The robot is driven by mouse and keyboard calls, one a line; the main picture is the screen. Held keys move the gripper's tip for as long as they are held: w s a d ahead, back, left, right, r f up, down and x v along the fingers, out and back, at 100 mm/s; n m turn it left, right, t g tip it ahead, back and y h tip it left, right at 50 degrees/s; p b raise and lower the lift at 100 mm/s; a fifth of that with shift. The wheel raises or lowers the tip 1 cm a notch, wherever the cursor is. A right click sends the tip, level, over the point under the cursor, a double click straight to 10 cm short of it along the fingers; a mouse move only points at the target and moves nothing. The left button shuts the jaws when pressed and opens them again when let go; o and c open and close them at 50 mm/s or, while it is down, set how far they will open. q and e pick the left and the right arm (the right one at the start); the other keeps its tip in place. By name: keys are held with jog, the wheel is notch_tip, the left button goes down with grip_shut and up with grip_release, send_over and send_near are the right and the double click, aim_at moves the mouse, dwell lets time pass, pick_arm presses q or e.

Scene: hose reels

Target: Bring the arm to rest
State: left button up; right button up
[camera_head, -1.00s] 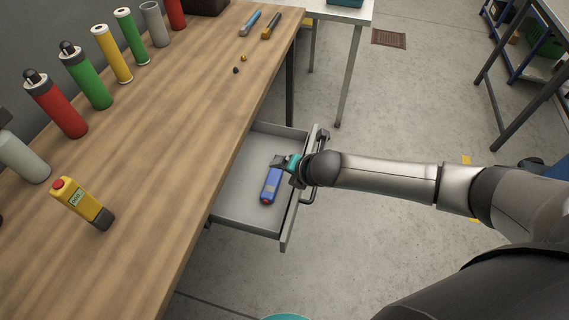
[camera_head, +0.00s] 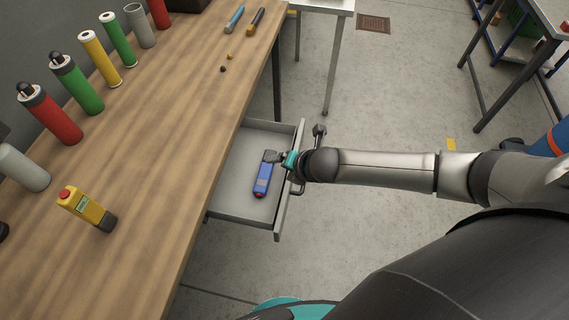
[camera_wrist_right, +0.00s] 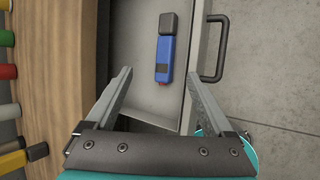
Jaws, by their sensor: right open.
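My right arm comes in from the right in the head view, and its gripper (camera_head: 273,157) hangs over the open drawer (camera_head: 235,206) by the drawer front. In the right wrist view the right gripper (camera_wrist_right: 160,85) has its two fingers wide apart with nothing between them. A blue device with a dark end (camera_head: 262,180) lies in the drawer; it also shows in the right wrist view (camera_wrist_right: 164,58), beyond the fingertips and apart from them. In the head view the gripper hides part of the drawer. My left gripper is not in view.
The drawer's handle (camera_wrist_right: 214,50) sticks out over the floor. Open floor (camera_head: 400,110) lies right of the drawer.

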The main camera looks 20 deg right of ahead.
jog(key=s+a+r+m, duration=0.5)
jog(key=s+a+m, duration=0.2)
jog(key=a+m, duration=0.3)
jog(key=s+d+r+m+g+h, duration=0.1)
jog(key=s+d+r+m+g, duration=0.1)
jog(key=s+d+m, duration=0.5)
jog(key=s+d+r+m+g+h, duration=0.1)
jog(key=s+d+r+m, duration=0.2)
jog(key=s+m, duration=0.45)
notch_tip(320, 180, down, 28)
jog(key=s+m+g+b, duration=0.1)
jog(key=g+b, duration=0.1)
jog(key=b, duration=0.3)
jog(key=s+d+f+g+b, duration=0.1)
jog(key=s+d+f+b, duration=0.1)
jog(key=s+f, duration=1.3)
jog(key=shift+d+f+b, duration=0.2)
jog(key=shift+f+b, duration=0.55)
jog(key=shift+f, duration=0.05)
